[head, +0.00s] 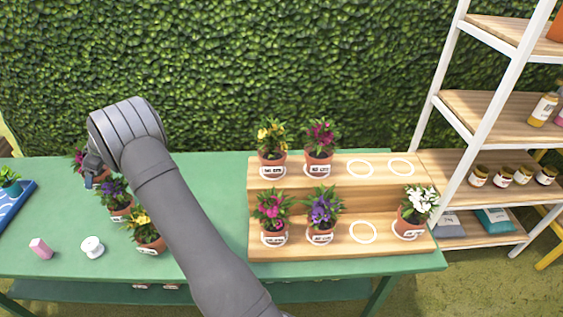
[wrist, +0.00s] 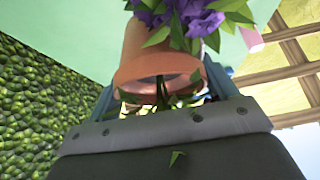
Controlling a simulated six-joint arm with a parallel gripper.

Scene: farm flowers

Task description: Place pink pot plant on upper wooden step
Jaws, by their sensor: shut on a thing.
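The pink-flowered pot plant (head: 76,156) is at the far left of the green table, partly hidden by my gripper (head: 93,168). My gripper is shut on its terracotta pot, whose rim (wrist: 155,68) shows between the fingers in the wrist view. Its flowers are out of sight there. Purple flowers (wrist: 180,18) overlap the pot; they seem to belong to the neighbouring plant. I cannot tell whether the pot touches the table. The wooden step stand is at the right; its upper step (head: 340,175) holds a yellow and a magenta plant at left, with two empty white rings at right.
A purple plant (head: 115,199) and a yellow plant (head: 145,232) stand close beside my arm. The lower step (head: 380,248) holds pink, purple and white plants and one empty ring. A white spool (head: 92,247) and a pink block (head: 41,248) lie at front left.

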